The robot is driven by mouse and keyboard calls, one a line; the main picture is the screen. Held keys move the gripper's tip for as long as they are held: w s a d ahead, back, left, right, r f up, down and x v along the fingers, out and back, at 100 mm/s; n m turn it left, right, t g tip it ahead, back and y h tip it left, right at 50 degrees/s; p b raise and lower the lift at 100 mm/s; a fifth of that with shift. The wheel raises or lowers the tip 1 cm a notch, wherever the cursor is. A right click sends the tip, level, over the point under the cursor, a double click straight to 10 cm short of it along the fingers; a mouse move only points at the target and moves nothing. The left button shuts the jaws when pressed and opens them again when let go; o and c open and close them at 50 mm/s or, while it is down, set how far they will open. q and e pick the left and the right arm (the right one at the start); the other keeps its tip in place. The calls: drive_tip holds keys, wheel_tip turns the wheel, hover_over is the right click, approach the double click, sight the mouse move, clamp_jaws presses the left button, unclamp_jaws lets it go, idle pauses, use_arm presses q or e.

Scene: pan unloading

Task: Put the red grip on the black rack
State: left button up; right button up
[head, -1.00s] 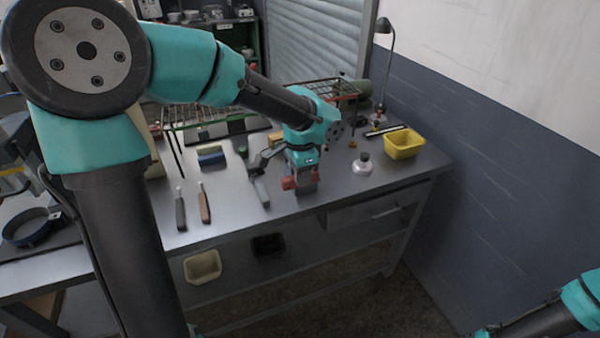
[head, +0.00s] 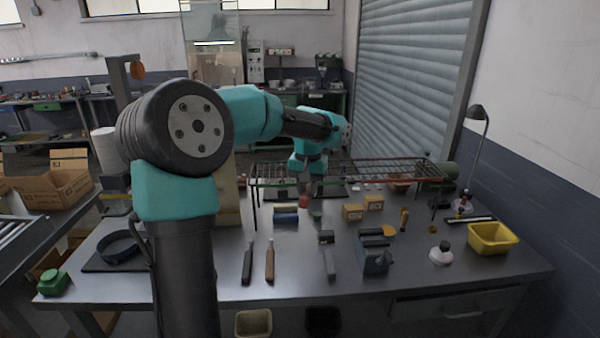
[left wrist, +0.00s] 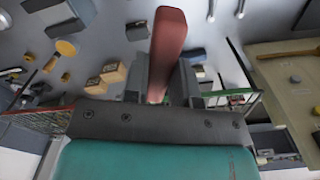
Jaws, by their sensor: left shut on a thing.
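The red grip (head: 304,201) is held in my left gripper (head: 307,187), pointing down. In the left wrist view the red grip (left wrist: 168,45) is a long dull-red piece standing out between the shut fingers. The wire rack (head: 395,168), dark with reddish and green parts, stands on thin legs along the back of the bench. My left gripper is at the rack's left half in the head view. I cannot tell if the grip is over the rack or in front of it. My right gripper is out of view.
A lamp (head: 480,140) is at the right. The bench's front strip is mostly clear.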

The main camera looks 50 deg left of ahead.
use_arm(q)
drive_tip(key=s+a+r+n, duration=0.3)
drive_tip(key=a+n, duration=0.1)
drive_tip(key=a, duration=0.2)
drive_tip(key=shift+a, duration=0.3)
hover_over(283, 175)
drive_tip(key=shift+s+d+f, duration=0.1)
drive_tip(key=shift+d+f, duration=0.1)
drive_tip(key=shift+f, duration=0.45)
drive_tip(key=shift+a, duration=0.1)
drive_tip(key=shift+a+f, duration=0.1)
drive_tip(key=shift+f, duration=1.7)
drive_tip(key=shift+f, duration=0.1)
